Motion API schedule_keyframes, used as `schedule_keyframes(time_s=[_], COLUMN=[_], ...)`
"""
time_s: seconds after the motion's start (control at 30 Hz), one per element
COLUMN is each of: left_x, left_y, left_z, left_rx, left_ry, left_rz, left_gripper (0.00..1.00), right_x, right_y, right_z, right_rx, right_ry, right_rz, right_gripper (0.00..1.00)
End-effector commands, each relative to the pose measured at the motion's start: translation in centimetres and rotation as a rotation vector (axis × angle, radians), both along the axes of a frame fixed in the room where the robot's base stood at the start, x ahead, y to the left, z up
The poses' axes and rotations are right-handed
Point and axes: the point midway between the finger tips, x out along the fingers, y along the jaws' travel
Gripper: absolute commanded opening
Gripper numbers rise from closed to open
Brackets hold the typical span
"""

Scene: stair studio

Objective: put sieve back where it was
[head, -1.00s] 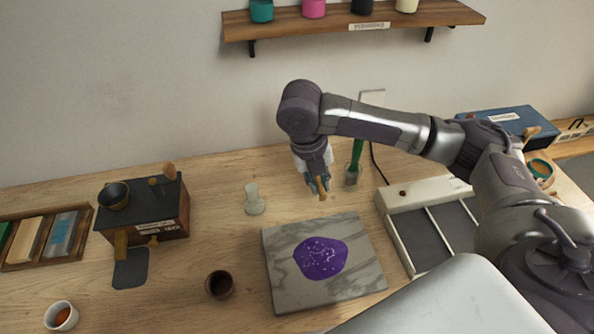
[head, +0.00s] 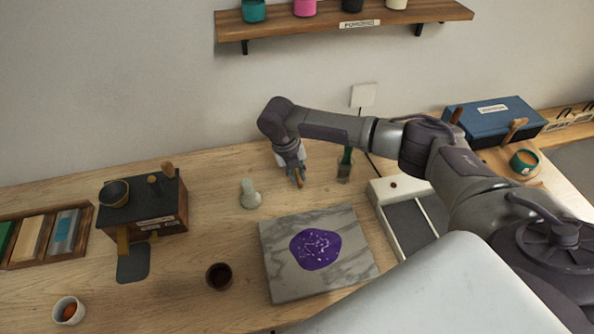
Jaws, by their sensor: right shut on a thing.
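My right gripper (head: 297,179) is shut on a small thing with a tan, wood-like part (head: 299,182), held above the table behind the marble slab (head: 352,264). Most of the held thing is hidden by the fingers, and I cannot tell whether it is the sieve. No sieve can be made out clearly elsewhere. A dark round bowl-like thing with a brassy rim (head: 114,193) sits on the dark box (head: 150,212) at the left. My left gripper is not in view.
A green-handled tool in a jar (head: 345,168) and a white-framed tray (head: 408,215) are right of the gripper. A blue box (head: 490,122) stands at back right.

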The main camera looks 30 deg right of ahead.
Motion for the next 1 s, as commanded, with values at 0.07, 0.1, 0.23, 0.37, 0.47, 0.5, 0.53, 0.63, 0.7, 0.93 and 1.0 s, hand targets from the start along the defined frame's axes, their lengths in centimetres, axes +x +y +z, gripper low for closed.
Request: schedule_keyframes(time_s=[0.07,0.1,0.23,0.37,0.47,0.5,0.53,0.63,0.7,0.93,1.0], left_x=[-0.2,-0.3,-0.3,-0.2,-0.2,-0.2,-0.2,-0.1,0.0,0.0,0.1], left_y=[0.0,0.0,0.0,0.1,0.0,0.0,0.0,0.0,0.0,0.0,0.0], left_z=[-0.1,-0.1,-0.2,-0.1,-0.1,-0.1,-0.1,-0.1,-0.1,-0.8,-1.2], left_rx=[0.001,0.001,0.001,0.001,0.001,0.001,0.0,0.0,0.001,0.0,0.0], left_ry=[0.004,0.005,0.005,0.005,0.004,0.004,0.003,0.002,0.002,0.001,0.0], left_rz=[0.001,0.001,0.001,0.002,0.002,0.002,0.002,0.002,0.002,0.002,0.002], left_gripper=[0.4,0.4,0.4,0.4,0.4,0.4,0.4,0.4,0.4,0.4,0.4], right_x=[0.0,0.0,0.0,0.0,0.0,0.0,0.0,0.0,0.0,0.3,0.3], right_y=[0.0,0.0,0.0,0.0,0.0,0.0,0.0,0.0,0.0,0.4,0.7], right_z=[0.0,0.0,-0.2,-0.2,-0.2,-0.2,-0.2,-0.2,-0.1,2.0,3.3], right_rx=[0.0,0.0,0.0,0.0,0.0,0.0,0.0,0.0,0.0,0.002,0.002], right_ry=[-0.001,-0.001,0.0,0.0,0.0,0.0,0.0,0.0,-0.001,-0.006,-0.005], right_rz=[0.0,0.0,-0.001,-0.001,-0.001,-0.001,-0.001,-0.001,-0.001,-0.001,0.001], right_gripper=[0.0,0.0,0.0,0.29,0.39,0.39,0.39,0.39,0.39,0.39,0.39])
